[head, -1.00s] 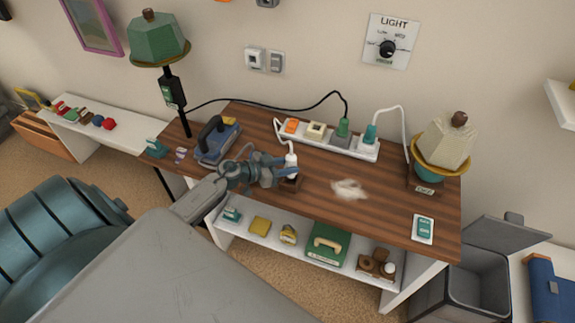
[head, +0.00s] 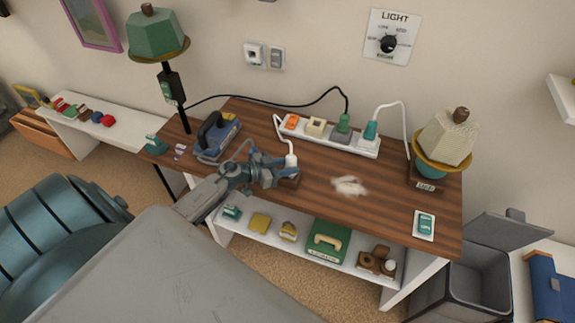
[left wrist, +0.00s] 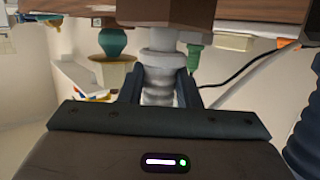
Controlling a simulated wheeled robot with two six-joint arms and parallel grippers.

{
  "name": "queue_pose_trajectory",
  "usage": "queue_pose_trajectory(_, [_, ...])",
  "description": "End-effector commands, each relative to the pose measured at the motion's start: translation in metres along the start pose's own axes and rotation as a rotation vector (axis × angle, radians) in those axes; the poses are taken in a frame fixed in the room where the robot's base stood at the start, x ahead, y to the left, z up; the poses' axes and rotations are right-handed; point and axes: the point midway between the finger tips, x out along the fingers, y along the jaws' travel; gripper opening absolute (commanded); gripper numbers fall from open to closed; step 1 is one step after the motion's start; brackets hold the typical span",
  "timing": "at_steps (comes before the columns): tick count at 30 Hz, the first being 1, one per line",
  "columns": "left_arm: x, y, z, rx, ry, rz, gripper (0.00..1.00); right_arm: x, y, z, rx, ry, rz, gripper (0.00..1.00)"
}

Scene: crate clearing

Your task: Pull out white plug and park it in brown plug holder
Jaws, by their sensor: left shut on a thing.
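The white plug (head: 291,161) stands upright at the brown plug holder (head: 289,181) on the wooden desk. My left gripper (head: 281,170) is shut on the plug from the left. In the left wrist view, which is upside down, the ribbed plug (left wrist: 158,75) sits between my fingers (left wrist: 160,90). Its face meets the brown holder block (left wrist: 185,12); how deep it sits is hidden. The plug's white cable runs up toward the left end of the power strip (head: 362,151). My right gripper is not in view.
The strip holds orange (head: 292,122), cream (head: 315,127), green (head: 343,124) and teal (head: 370,131) pieces. A blue iron-like object (head: 216,135) lies left of my gripper. A pale smudge (head: 349,186) and a cream-shaded lamp (head: 446,138) are to the right.

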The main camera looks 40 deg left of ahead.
Motion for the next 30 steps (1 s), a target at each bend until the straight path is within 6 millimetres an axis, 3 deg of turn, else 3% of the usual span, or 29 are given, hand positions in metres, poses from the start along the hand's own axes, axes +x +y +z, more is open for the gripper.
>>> queue_pose_trajectory(21, [0.005, 0.000, 0.018, 0.000, 0.000, 0.000, 0.00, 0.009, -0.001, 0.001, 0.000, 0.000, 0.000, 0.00])
queue_pose_trajectory(22, [0.005, 0.000, 0.017, 0.000, 0.000, 0.000, 0.36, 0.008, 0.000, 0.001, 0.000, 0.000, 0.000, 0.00])
queue_pose_trajectory(24, [0.005, 0.000, 0.017, 0.000, 0.000, 0.000, 0.49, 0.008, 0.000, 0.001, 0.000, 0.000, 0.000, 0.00])
queue_pose_trajectory(25, [0.005, 0.000, 0.017, 0.000, 0.000, 0.000, 0.55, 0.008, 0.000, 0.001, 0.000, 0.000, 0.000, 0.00])
queue_pose_trajectory(30, [0.004, 0.000, 0.017, 0.000, 0.000, 0.000, 0.55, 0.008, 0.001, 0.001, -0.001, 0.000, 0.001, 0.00])
